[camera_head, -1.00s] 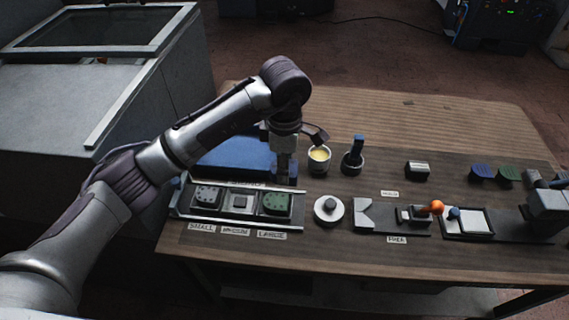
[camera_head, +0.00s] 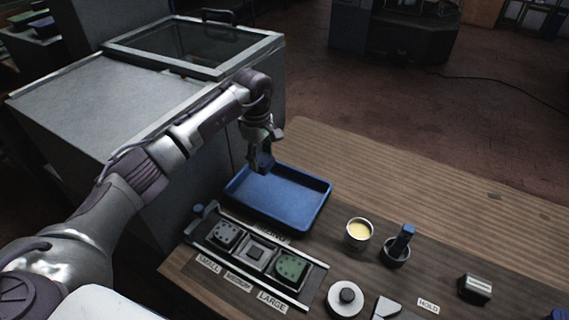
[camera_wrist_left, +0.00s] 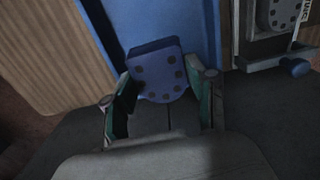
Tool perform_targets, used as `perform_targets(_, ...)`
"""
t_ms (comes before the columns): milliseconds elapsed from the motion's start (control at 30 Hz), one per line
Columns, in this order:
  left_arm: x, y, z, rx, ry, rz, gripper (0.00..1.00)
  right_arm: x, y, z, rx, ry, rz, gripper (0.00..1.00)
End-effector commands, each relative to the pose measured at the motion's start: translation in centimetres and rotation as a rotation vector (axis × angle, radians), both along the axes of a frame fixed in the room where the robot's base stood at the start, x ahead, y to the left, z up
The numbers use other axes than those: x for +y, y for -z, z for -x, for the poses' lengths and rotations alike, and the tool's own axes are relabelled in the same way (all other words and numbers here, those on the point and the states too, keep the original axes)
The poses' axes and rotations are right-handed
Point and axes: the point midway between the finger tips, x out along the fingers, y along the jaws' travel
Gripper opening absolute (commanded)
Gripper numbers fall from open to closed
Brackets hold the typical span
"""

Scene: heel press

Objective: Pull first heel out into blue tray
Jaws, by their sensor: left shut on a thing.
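A dark blue heel (camera_wrist_left: 158,74) with several holes in its face shows in the left wrist view, between the fingers of my left gripper (camera_wrist_left: 163,98). In the head view my left gripper (camera_head: 262,160) points down at the far left end of the blue tray (camera_head: 318,213), with the dark heel at its tips. The tray's blue surface shows behind the heel in the wrist view. I cannot tell whether the heel touches the tray. The visible tray floor is empty. My right gripper is out of view.
In front of the tray is a rack (camera_head: 257,253) labelled small, medium and large, with a green piece (camera_head: 291,268) in the large place. A cup of yellow stuff (camera_head: 359,234) and a blue-handled tool (camera_head: 402,242) stand right of the tray. A grey cabinet (camera_head: 100,105) is at left.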

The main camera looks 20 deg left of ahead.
Motion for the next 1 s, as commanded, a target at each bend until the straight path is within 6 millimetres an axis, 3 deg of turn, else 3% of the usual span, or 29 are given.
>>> perform_targets(267, 0.3, 1.4, 0.0, 0.001, 0.002, 0.001, 0.22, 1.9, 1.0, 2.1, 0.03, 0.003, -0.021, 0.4)
perform_targets(633, 0.2, 4.5, 0.0, 0.0, 0.002, 0.002, 0.22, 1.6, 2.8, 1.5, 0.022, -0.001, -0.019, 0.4)
perform_targets(1000, 0.3, 4.8, 0.0, -0.001, 0.002, 0.0, 0.22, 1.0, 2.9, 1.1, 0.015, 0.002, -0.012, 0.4)
